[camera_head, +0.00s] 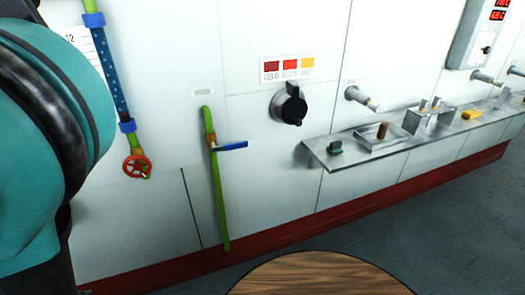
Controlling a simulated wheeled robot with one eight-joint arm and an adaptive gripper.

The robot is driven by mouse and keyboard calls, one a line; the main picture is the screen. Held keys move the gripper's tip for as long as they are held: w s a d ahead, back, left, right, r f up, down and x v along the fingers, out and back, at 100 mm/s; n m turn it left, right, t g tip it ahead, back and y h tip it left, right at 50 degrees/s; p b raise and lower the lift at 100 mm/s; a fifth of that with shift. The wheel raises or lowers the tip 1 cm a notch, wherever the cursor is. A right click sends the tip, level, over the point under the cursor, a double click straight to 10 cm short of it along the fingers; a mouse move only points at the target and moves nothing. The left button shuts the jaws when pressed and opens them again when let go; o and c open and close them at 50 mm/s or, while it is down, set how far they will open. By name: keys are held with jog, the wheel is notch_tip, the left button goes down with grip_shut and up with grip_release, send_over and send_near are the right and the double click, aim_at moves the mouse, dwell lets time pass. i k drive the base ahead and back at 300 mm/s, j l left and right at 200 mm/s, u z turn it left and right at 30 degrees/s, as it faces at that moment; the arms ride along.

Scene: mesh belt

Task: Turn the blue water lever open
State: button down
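The blue lever (231,146) sits on a thin green pipe (219,194) that runs down the white wall. A brass-coloured fitting joins lever and pipe. The lever points right, roughly level and across the pipe. Nothing touches it. My gripper is not in view. A large teal and black part of my arm fills the left edge and hides the wall behind it.
A red handwheel (137,167) hangs on a second pipe to the left. A black rotary knob (289,104) is under coloured labels. A metal shelf (345,173) with small items juts out at right. A round wooden top (318,275) stands in front.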

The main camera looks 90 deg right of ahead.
aim_at(231, 147)
jog(key=z, duration=3.05)
